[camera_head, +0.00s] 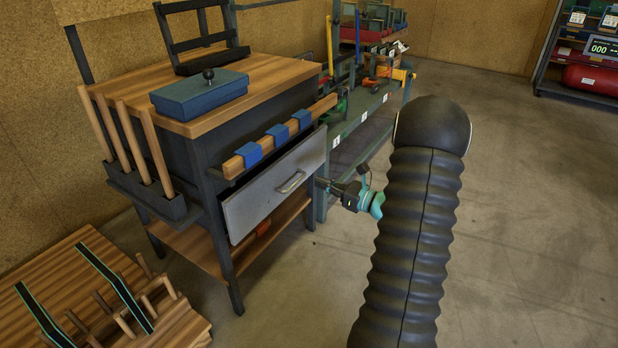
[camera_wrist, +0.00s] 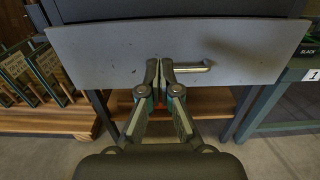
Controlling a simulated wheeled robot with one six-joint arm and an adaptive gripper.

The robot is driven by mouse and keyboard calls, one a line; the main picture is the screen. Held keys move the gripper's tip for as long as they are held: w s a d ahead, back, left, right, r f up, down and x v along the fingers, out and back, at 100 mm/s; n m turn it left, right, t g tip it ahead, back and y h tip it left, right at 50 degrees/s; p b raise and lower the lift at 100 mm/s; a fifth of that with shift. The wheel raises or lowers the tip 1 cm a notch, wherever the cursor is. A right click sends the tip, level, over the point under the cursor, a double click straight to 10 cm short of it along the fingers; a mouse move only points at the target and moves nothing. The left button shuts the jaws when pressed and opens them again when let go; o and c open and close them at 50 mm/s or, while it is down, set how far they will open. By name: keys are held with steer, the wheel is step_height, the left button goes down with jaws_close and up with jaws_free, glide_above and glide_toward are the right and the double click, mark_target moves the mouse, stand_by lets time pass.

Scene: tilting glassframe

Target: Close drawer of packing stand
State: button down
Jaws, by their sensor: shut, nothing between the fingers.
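The packing stand (camera_head: 215,85) has a wooden top and dark frame and stands at the left in the head view. Its grey drawer (camera_head: 262,200) sits under the top with its front standing out from the frame. A metal bar handle (camera_head: 293,182) is on the drawer front. In the wrist view the drawer front (camera_wrist: 100,60) spans the picture, with the handle (camera_wrist: 190,68) right of centre. My gripper (camera_wrist: 159,62) is shut and empty, its fingertips in front of the drawer face by the handle's left end. I cannot tell whether they touch. In the head view my gripper (camera_head: 325,184) is right of the drawer.
A blue box (camera_head: 199,93) with a black knob lies on the stand top. A wooden rail (camera_head: 285,133) with blue blocks runs above the drawer. A green workbench (camera_head: 362,125) stands behind. A wooden rack (camera_head: 105,290) is at lower left. The floor at right is clear.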

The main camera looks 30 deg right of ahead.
mark_target(279, 166)
steer(key=p+x, duration=0.1)
steer(key=x, duration=1.1)
steer(key=shift+w+a+f, duration=0.1)
steer(key=shift+w+a, duration=0.15)
steer(key=shift+w, duration=0.1)
